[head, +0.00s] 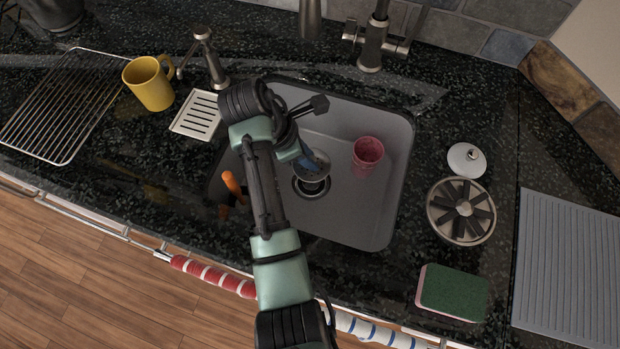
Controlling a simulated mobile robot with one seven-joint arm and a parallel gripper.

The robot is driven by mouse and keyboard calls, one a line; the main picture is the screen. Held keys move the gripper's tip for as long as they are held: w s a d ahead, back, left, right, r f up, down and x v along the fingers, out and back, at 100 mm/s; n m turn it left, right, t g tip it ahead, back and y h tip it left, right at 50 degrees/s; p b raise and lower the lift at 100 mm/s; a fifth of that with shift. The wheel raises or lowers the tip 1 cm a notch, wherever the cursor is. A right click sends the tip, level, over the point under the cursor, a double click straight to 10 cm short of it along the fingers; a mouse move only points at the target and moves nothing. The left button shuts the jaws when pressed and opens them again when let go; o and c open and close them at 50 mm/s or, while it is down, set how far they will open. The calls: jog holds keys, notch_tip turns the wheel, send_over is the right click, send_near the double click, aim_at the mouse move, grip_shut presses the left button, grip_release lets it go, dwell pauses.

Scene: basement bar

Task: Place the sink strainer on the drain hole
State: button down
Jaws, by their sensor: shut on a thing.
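The sink strainer (319,170) is a small grey disc in the head view, over the basin of the grey sink (358,210). My gripper (311,162) is shut on it, partly hidden behind my own wrist. The drain hole (311,188) is a dark round opening with a metal ring in the sink floor. The strainer overlaps the hole's upper edge in the picture. I cannot tell whether it touches the sink floor or is held above it.
A pink cup (367,155) stands in the sink, right of the drain. A faucet (375,45) rises behind. A round slotted item (461,211), white lid (466,160) and green sponge (453,292) sit right. A yellow mug (149,84) and wire rack (64,105) are left.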

aim_at(309, 175)
notch_tip(309, 175, down, 8)
jog(key=shift+f+b, duration=0.1)
jog(key=shift+b, duration=0.45)
jog(key=c, duration=0.7)
grip_release()
jog(key=shift+f, duration=0.1)
jog(key=shift+c, duration=0.2)
jog(key=p+v, duration=0.1)
jog(key=v, duration=1.1)
jog(key=shift+p, duration=0.4)
